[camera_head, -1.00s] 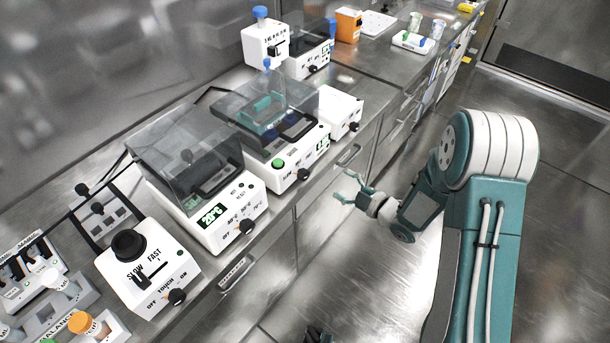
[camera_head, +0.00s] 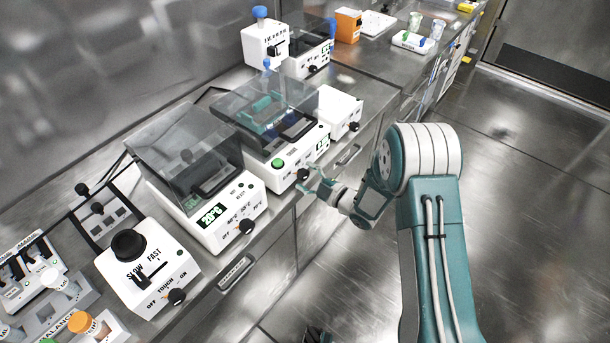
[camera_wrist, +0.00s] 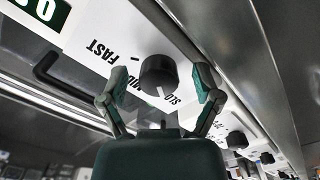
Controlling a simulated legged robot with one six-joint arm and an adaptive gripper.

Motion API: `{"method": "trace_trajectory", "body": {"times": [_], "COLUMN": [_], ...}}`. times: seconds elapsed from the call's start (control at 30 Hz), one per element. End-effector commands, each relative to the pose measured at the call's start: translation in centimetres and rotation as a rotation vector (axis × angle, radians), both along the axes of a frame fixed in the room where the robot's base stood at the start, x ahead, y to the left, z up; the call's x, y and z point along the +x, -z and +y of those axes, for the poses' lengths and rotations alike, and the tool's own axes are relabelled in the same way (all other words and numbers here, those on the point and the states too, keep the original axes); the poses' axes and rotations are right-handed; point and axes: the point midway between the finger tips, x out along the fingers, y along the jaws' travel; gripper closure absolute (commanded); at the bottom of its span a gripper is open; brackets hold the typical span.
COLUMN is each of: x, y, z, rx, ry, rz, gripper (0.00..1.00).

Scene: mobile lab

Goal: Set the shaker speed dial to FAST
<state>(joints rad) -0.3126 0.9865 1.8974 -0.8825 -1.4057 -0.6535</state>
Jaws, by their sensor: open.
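The shaker (camera_head: 290,172) is the white unit with a clear lid, a green button and a black dial on its front, mid bench. In the wrist view its speed dial (camera_wrist: 158,75) is a round black knob, with FAST at its left and MID and a partly hidden SLOW along its lower side. A pale mark on the knob faces down, on the MID and SLOW side; its exact setting is unclear. My gripper (camera_head: 308,185) is open at the shaker's front. In the wrist view its fingers (camera_wrist: 160,84) stand either side of the dial; contact cannot be told.
A SLOW/FAST mixer (camera_head: 140,262) is at the front left. The bench edge runs below; the floor at right is clear.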

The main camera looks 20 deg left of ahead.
Motion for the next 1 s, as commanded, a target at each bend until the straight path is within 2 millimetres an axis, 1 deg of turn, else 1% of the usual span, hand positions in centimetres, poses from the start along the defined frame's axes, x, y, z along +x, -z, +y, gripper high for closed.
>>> {"method": "trace_trajectory", "body": {"times": [0.07, 0.27, 0.3, 0.37, 0.4, 0.47, 0.5, 0.8, 1.0], "x": [0.11, 0.13, 0.13, 0.11, 0.12, 0.11, 0.11, 0.08, 0.05], "y": [-0.01, 0.0, 0.0, 0.0, 0.01, 0.02, 0.02, 0.08, 0.11], "z": [0.28, 0.31, 0.31, 0.31, 0.31, 0.31, 0.32, 0.41, 0.42], "rx": [0.0, 0.0, 0.0, 0.0, 0.0, 0.0, 0.0, 0.003, 0.029], "ry": [0.0, 0.0, 0.0, 0.0, 0.0, 0.0, 0.0, -0.001, -0.002], "rz": [0.0, 0.0, 0.0, 0.0, 0.0, 0.0, 0.0, 0.012, 0.076], "gripper": [0.18, 0.18, 0.22, 0.49, 0.67, 0.94, 1.0, 1.0, 1.0]}}
